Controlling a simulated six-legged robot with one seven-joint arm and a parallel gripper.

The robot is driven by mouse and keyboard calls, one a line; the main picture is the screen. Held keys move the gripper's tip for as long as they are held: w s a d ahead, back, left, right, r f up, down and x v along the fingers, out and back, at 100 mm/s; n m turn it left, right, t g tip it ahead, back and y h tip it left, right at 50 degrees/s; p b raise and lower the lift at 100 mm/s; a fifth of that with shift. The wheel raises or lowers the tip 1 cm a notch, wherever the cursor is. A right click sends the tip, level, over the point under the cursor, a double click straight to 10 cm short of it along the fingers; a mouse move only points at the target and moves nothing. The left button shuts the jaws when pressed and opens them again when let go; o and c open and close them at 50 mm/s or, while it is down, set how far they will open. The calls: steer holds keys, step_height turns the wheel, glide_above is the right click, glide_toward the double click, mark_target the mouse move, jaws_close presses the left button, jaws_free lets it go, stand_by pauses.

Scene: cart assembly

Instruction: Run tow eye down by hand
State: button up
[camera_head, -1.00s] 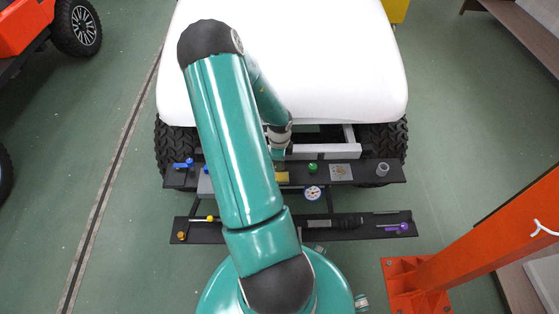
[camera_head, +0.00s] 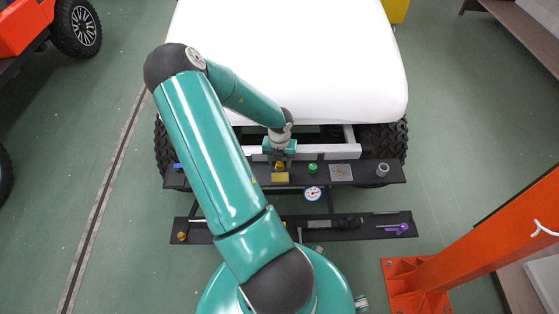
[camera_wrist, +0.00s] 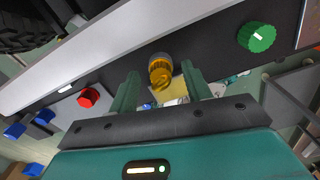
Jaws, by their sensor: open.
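A gold-yellow round part with a darker ring, which I take to be the tow eye (camera_wrist: 160,74), stands on the dark upper rail of the cart. It also shows in the head view (camera_head: 279,166), just in front of my gripper. My gripper (camera_wrist: 161,84) is open, with one green finger on each side of the gold part. I cannot tell whether either finger touches it. In the head view my gripper (camera_head: 279,152) is over the rail, below the white cover. A yellow plate (camera_head: 280,177) sits just in front of the part.
On the rail, a green knob (camera_head: 313,168), a metal plate (camera_head: 341,172) and a grey ring (camera_head: 382,169) stand to the right. Red (camera_wrist: 88,97) and blue (camera_wrist: 14,131) knobs are on the other side. A lower tool shelf (camera_head: 340,233) and an orange post (camera_head: 470,235) are nearby.

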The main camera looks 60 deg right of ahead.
step_height(320, 180, up, 14)
stand_by(0.6)
steer(key=shift+f, duration=0.1)
steer(key=w+a+r+n+t+y, duration=0.1)
steer(key=w+a+r+n, duration=0.35)
steer(key=a+n, duration=0.35)
steer(key=w+a+r+n+t+y, duration=0.1)
steer(key=w+a+r+n, duration=0.35)
steer(key=a+n, duration=0.25)
steer(key=w+a+r+n+t+y, duration=0.1)
steer(key=w+a+r+n, duration=0.35)
steer(key=a+n, duration=0.35)
steer(key=s+a+r+n+t+h, duration=0.1)
steer(key=s+a+r+n, duration=0.2)
steer(key=a+r+n, duration=0.4)
steer(key=s+a+r+n+t+h, duration=0.1)
steer(key=s+a+r+n+h, duration=0.1)
steer(key=a+r+n, duration=0.5)
steer(key=shift+s+a+n+t, duration=0.3)
steer(key=shift+s+a+n, duration=0.45)
steer(key=shift+a+n, duration=4.15)
